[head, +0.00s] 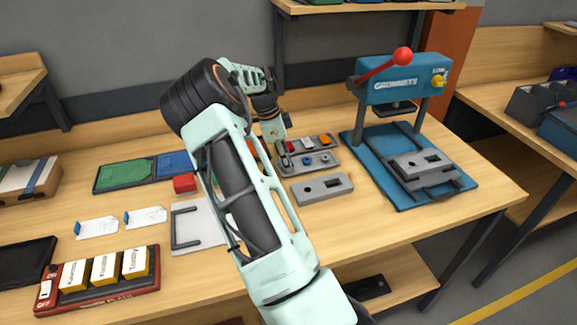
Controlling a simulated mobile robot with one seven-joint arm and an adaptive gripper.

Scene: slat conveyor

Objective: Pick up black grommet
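A grey parts tray (334,166) lies right of the middle of the bench, with small coloured parts in its compartments. I make out a red part (292,147), a white part (307,144), an orange part (325,140) and a blue round part (307,160). My gripper (284,150) points down at the tray's left end, close over it. Its fingers are small and partly merge with dark shapes there, so their opening is unclear. I cannot make out a black grommet for certain; the left compartments are partly hidden by my gripper.
A grey block with holes (322,188) lies in front of the tray. A blue press with a red-knobbed lever (402,85) stands to the right. My arm crosses the middle.

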